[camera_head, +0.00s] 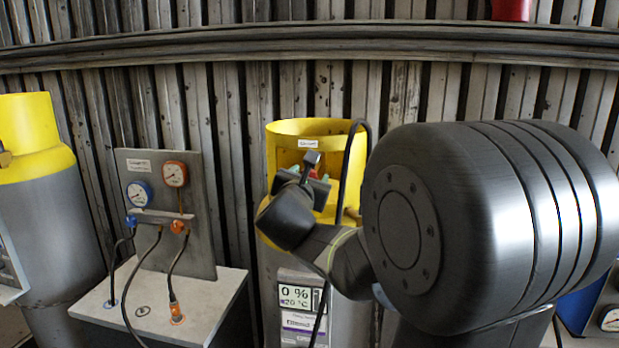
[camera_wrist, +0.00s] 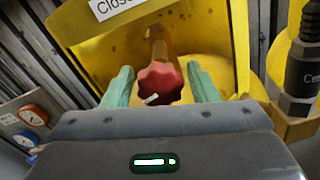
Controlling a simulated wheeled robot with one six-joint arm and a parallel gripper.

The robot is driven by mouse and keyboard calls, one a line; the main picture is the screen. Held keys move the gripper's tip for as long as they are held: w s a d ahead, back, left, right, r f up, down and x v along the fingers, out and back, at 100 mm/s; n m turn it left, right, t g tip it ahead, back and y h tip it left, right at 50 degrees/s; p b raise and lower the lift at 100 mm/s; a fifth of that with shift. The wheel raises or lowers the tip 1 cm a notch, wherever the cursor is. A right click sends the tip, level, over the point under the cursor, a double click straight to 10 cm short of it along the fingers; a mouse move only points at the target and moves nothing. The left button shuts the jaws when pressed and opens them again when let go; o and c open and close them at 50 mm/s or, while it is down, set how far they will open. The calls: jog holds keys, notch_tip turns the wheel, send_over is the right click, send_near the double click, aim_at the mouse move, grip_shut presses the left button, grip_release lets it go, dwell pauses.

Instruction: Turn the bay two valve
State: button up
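The valve is a red lobed knob (camera_wrist: 158,85) with a small white mark, in front of a brass-coloured stem inside a yellow cylinder collar (camera_wrist: 85,25). In the wrist view the two green fingers of my gripper (camera_wrist: 160,82) stand on either side of the knob, open, with a small gap visible on each side. In the head view my gripper (camera_head: 310,178) is at the opening of the yellow collar (camera_head: 290,133) of the middle cylinder, and the knob is mostly hidden behind it. A display (camera_head: 298,294) on this cylinder reads 0 % and 20 °C.
A gauge panel (camera_head: 180,240) with blue and orange gauges and hoses stands left of the cylinder. Another yellow-topped cylinder (camera_head: 25,130) is at the far left. A black hose (camera_head: 350,170) passes close to my gripper. A dark fitting (camera_wrist: 300,70) is at right in the wrist view.

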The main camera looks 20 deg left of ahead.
jog(key=c, duration=0.7)
jog(key=shift+o, duration=0.2)
